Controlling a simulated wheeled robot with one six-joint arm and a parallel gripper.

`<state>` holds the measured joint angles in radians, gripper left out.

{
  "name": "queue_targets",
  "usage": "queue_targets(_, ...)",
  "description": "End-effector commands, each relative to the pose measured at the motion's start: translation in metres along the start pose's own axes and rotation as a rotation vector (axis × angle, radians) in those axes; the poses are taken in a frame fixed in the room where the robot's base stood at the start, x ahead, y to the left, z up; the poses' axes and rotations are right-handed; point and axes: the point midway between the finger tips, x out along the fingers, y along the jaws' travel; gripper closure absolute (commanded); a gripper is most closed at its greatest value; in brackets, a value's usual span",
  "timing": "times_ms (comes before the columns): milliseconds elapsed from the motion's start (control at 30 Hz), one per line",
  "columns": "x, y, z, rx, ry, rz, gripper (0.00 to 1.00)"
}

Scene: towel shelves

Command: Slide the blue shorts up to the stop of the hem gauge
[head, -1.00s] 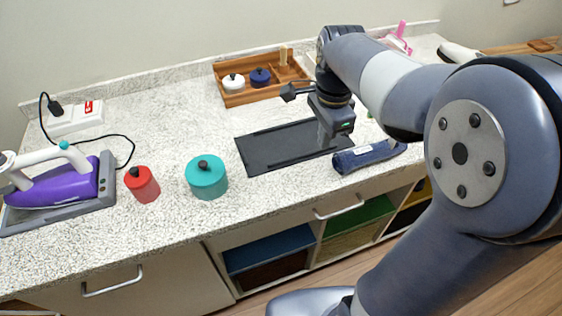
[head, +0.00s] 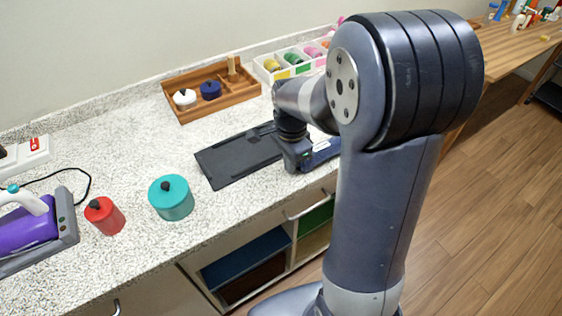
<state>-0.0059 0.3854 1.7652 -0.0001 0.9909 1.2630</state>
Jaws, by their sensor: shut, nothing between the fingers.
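The blue shorts (head: 322,152) are a folded dark blue bundle at the right end of the hem gauge. They are partly hidden behind my arm and gripper. The hem gauge (head: 228,165) is a flat dark grey plate with raised edges, lying on the speckled counter; its left part is bare. My gripper (head: 297,168) points down at the left end of the shorts, over the right end of the gauge. It is shut with nothing held. Its fingertips are mostly hidden, so I cannot tell whether they touch the cloth.
A teal canister (head: 171,199) and a red canister (head: 104,216) stand left of the gauge. A purple iron (head: 25,232) is at far left. A wooden tray (head: 215,112) with small pots and a divided white box (head: 262,75) stand behind. Open counter lies between.

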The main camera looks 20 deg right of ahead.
Motion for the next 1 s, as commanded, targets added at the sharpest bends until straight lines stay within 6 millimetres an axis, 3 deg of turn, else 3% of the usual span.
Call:
queue_targets(467, 0.000, 0.000, -0.007, 0.000, 0.000, 0.000, 1.00)
queue_targets(567, 0.000, 0.000, -0.016, 0.004, 0.000, 0.001, 1.00)
queue_targets(1000, -0.001, 0.000, -0.119, 0.005, 0.000, 0.001, 1.00)
